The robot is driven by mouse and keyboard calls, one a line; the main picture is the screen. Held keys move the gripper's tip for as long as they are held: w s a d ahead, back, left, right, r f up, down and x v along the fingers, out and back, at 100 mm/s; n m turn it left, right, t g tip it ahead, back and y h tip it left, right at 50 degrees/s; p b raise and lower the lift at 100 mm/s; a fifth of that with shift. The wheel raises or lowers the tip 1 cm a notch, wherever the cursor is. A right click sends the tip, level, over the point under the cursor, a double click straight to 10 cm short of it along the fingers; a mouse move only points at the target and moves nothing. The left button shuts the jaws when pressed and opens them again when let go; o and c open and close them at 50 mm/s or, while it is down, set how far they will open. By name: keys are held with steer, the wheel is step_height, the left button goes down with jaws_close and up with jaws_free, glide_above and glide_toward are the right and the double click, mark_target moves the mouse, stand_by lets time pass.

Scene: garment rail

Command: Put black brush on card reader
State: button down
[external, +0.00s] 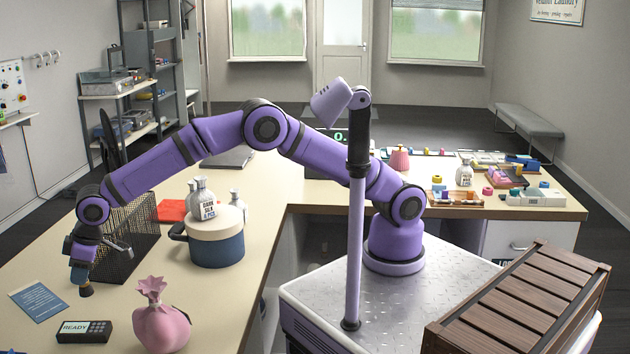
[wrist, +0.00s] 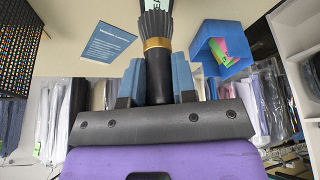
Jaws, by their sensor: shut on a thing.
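The black brush (wrist: 158,70) has a dark handle, a gold band and dark bristles. My gripper (wrist: 157,85) is shut on its handle, with one blue finger on each side. In the external view my gripper (external: 80,268) hangs over the left counter, and the brush's lower end (external: 86,291) shows beneath it, apart from the card reader. The card reader (external: 84,331) is a dark box with a lit READY screen and keys, lying at the front left of the counter. In the wrist view part of its screen shows at the top edge, partly hidden by the bristles.
A blue card (external: 39,301) lies left of the reader and a pink sack (external: 161,318) stands right of it. A black mesh basket (external: 128,240) stands behind my gripper. A blue pot (external: 215,240) with a pale lid is farther right. Bare counter lies between pot and sack.

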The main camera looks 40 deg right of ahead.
steer(key=shift+s+a+n+g, duration=0.3)
steer(key=shift+s+a+n, duration=0.1)
steer(key=shift+n, duration=0.4)
steer(key=shift+s+n, duration=0.1)
steer(key=shift+n, duration=0.2)
steer(key=shift+a+f, duration=0.1)
steer(key=shift+f, duration=0.25)
glide_above(93, 329)
step_height(93, 329, down, 9)
steer(key=shift+s, duration=0.1)
steer(key=shift+f, duration=0.15)
steer(key=c, duration=0.9)
jaws_free()
